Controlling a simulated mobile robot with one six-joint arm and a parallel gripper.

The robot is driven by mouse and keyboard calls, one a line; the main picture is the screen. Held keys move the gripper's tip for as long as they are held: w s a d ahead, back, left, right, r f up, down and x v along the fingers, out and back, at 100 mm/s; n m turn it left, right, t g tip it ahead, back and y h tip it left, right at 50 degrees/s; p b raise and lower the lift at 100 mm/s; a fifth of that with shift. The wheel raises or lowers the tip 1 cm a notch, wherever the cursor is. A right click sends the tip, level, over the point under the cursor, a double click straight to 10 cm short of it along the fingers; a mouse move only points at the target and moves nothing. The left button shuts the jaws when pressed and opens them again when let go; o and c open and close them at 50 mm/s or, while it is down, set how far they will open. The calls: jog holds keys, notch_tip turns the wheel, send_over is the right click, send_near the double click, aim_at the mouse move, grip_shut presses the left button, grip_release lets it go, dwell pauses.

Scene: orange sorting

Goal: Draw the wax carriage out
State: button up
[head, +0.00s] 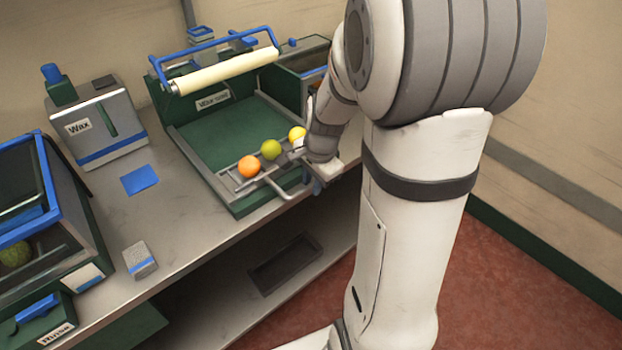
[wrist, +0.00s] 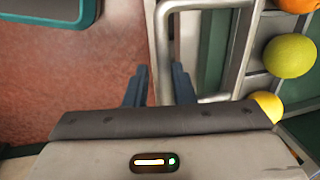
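The wax carriage (head: 262,183) is a grey slatted rack at the front of a green bed. It holds an orange fruit (head: 249,166), a green fruit (head: 271,149) and a yellow fruit (head: 297,133) in a row. Its metal loop handle (head: 285,193) sticks out at the front; in the wrist view the handle's outer bar (wrist: 162,55) lies between my fingertips. My gripper (wrist: 159,80) is open, with a small gap showing on each side of the bar. In the head view my arm partly hides the gripper and the carriage's right end.
A cream roller (head: 225,72) on a blue frame stands over the bed's back. A box labelled Wax (head: 105,125) and a blue pad (head: 139,179) are to the left. A lower shelf (head: 230,315) runs under the bench. Red floor (wrist: 70,80) lies in front.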

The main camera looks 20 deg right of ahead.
jog(key=shift+o, duration=1.4)
jog(key=shift+r, duration=0.1)
notch_tip(320, 180, up, 8)
jog(key=s, duration=0.1)
jog(key=shift+s+d+f+p, duration=0.15)
jog(key=shift+d+f+p, duration=0.1)
jog(key=shift+p, duration=0.1)
jog(key=s+a+r+n+p, duration=0.1)
jog(key=s+a+r+n, duration=0.1)
jog(key=s+n, duration=0.4)
jog(key=s+a+r+n, duration=0.2)
jog(key=s+a+n, duration=0.3)
jog(key=s+n, duration=0.2)
jog(key=shift+a+r+n+t+h+p, duration=0.3)
jog(key=shift+n+t+p, duration=0.1)
jog(key=shift+n, duration=0.2)
